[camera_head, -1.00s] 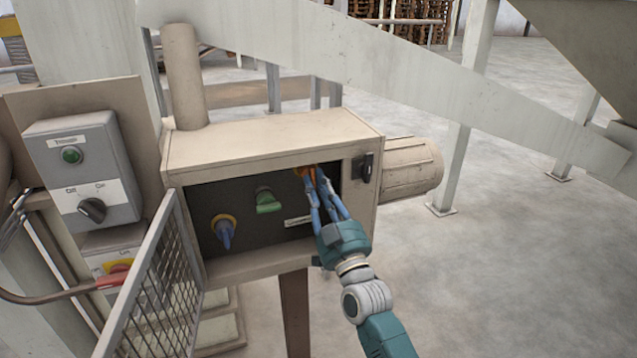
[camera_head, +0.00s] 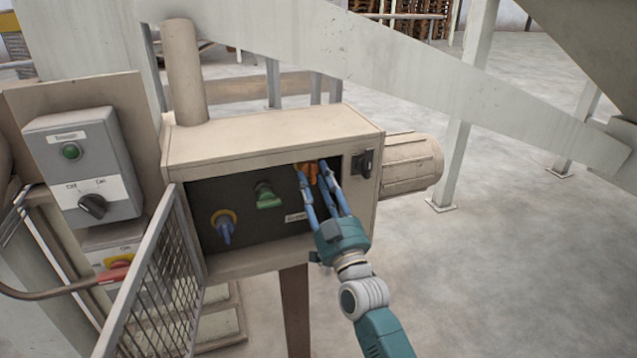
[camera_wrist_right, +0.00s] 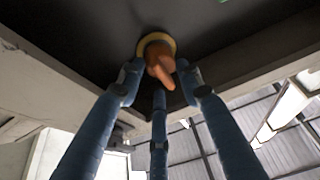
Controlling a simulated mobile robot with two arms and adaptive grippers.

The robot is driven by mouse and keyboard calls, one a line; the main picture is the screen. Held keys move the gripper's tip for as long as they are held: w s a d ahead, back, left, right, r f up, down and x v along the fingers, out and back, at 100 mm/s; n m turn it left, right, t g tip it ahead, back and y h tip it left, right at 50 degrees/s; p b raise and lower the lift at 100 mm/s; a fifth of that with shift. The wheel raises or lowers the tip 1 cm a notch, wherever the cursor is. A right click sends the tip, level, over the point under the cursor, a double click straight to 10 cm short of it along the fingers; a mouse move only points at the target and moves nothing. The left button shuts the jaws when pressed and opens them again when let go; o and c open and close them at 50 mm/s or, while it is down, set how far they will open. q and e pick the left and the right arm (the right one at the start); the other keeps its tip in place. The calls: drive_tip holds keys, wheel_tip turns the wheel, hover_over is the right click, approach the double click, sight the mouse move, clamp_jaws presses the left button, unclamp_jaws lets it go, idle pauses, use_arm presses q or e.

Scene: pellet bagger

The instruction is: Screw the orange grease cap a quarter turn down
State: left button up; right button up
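The orange grease cap (camera_head: 309,169) sits at the upper right of the dark panel inside the open beige box. In the right wrist view the cap (camera_wrist_right: 160,60) shows a wing-like handle pointing down and right, with a yellow ring (camera_wrist_right: 146,41) behind it. My right gripper (camera_head: 319,172) is at the cap, its blue fingers spread around it. In the right wrist view the gripper (camera_wrist_right: 160,76) has two fingers at the cap's sides and one below, with small gaps visible. Finger contact at the far side is hidden. My left gripper is out of view.
A green handle (camera_head: 267,197) and a blue handle (camera_head: 224,232) are on the same panel. The box's beige frame (camera_head: 270,140) surrounds the opening closely. A mesh door (camera_head: 160,275) hangs open at left. A black latch (camera_head: 362,164) sits right of the opening.

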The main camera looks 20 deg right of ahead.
drive_tip(key=v, duration=1.2)
drive_tip(key=shift+f, duration=0.15)
